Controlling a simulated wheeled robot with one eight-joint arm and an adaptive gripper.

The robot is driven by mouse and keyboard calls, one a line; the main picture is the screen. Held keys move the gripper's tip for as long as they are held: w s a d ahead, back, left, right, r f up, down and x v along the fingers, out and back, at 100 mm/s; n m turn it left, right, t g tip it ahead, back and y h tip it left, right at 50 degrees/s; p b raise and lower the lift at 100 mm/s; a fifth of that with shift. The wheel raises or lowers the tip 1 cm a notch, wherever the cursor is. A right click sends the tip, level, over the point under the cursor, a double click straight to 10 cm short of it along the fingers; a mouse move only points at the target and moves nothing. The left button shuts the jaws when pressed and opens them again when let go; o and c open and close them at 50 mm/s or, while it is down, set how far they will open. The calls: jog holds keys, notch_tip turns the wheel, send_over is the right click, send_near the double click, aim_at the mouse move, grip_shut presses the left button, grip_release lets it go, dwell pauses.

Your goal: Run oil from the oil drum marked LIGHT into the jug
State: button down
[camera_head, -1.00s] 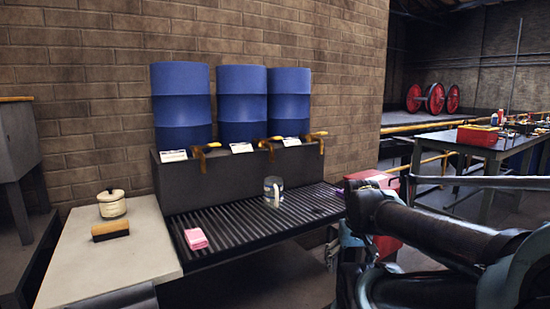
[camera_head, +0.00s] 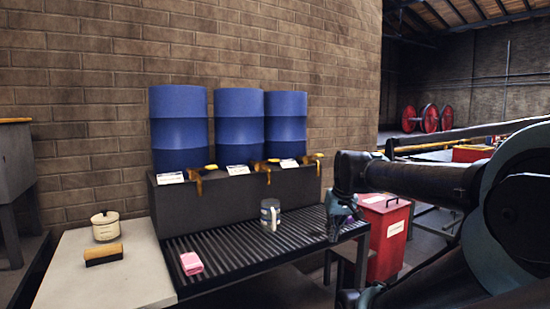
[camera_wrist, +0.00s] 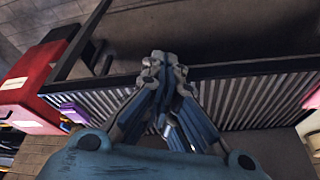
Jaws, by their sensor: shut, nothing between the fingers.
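Three blue oil drums stand in a row on a dark stand against the brick wall: left drum (camera_head: 180,130), middle drum (camera_head: 238,130), right drum (camera_head: 286,125). Each has a white label and a brass tap at its front: left tap (camera_head: 199,183), middle tap (camera_head: 266,171), right tap (camera_head: 319,166). The label writing is too small to read, so I cannot tell which is LIGHT. The greyish jug (camera_head: 270,215) stands upright on the slatted rack (camera_head: 235,250), below and in front of the middle tap. My gripper (camera_head: 336,236) is shut and empty near the rack's right end; the wrist view shows its closed fingers (camera_wrist: 165,62).
A pink cloth (camera_head: 191,263) lies on the rack's left part. A pale side table (camera_head: 120,280) holds a lidded pot (camera_head: 106,226) and a brush (camera_head: 103,254). A red bin (camera_head: 387,240) stands right of the rack. The rack between cloth and jug is clear.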

jog(key=w+a+r+n+t+y, duration=0.1)
jog(key=w+a+r, duration=0.4)
jog(key=w+r, duration=0.5)
jog(key=w+a+r+n+t+y, duration=0.1)
jog(key=w+a+r, duration=0.4)
jog(key=w+r, duration=0.5)
jog(key=w+a+r+n+t+y, duration=0.1)
jog(key=w+a+r, duration=0.4)
jog(key=w+r, duration=0.5)
jog(key=w+n, duration=0.1)
jog(key=w, duration=0.4)
jog(key=shift+w+a+r+n+t+y, duration=0.2)
jog(key=shift+a+r+n+t+y, duration=0.1)
jog(key=shift+a+t+y, duration=0.1)
jog(key=shift+w+f, duration=0.1)
send_over(271, 161)
jog(key=w+d, duration=0.2)
notch_tip(271, 161, down, 6)
jog(key=shift+f, duration=0.2)
notch_tip(271, 161, down, 3)
jog(key=shift+w+a+f, duration=0.1)
jog(key=shift+w+a, duration=0.05)
jog(key=shift+f, duration=0.7)
